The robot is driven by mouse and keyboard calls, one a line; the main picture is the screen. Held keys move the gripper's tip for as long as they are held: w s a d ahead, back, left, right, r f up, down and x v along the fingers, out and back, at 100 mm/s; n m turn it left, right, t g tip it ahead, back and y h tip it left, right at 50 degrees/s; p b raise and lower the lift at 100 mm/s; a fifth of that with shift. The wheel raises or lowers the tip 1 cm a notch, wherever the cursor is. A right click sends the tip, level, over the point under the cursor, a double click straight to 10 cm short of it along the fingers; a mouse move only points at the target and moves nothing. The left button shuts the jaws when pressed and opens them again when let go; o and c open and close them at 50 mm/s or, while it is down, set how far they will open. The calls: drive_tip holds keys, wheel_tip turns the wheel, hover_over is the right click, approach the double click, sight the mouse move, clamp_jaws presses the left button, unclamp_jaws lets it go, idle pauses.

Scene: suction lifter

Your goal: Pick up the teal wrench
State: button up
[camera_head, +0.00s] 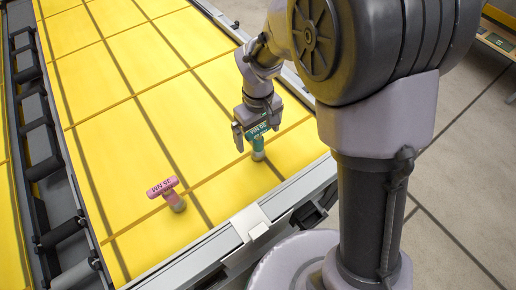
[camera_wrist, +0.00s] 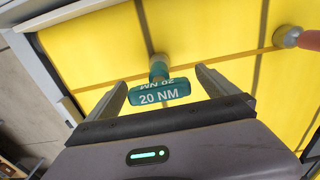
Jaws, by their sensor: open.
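The teal wrench (camera_wrist: 160,92) has a flat label end reading "20 NM" and stands up from the yellow surface. In the head view the teal wrench (camera_head: 258,131) shows just under my gripper, partly hidden by it. My gripper (camera_head: 255,127) is open. In the wrist view my gripper (camera_wrist: 160,84) has one finger on each side of the wrench, with a visible gap at both sides. The fingers do not appear to touch it.
A pink wrench (camera_head: 164,188) marked "35 NM" stands to the left on the yellow panel (camera_head: 120,130). It also shows at the upper right of the wrist view (camera_wrist: 308,40). A grey metal rail (camera_head: 205,253) edges the panel. The panel beyond my gripper is clear.

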drive_tip(key=f, duration=0.2)
drive_tip(key=shift+w+f, duration=0.2)
drive_tip(key=shift+f, duration=0.2)
drive_tip(key=shift+s+r, duration=0.1)
drive_tip(key=shift+c, duration=0.9)
drive_tip(key=c, duration=1.6)
drive_tip(key=shift+r, duration=0.5)
wheel_tip(320, 180, up, 3)
drive_tip(key=shift+f+p, duration=0.15)
drive_tip(key=shift+p, duration=0.35)
drive_tip(key=s+a, duration=0.2)
drive_tip(key=s, duration=0.3)
drive_tip(key=s+a+r, duration=0.1)
drive_tip(key=s+a, duration=0.1)
drive_tip(key=s, duration=0.2)
drive_tip(key=s+a, duration=0.2)
drive_tip(key=s, duration=0.3)
drive_tip(key=shift+s+a+r, duration=0.15)
drive_tip(key=shift+s+a, duration=0.05)
drive_tip(key=shift+s, duration=0.1)
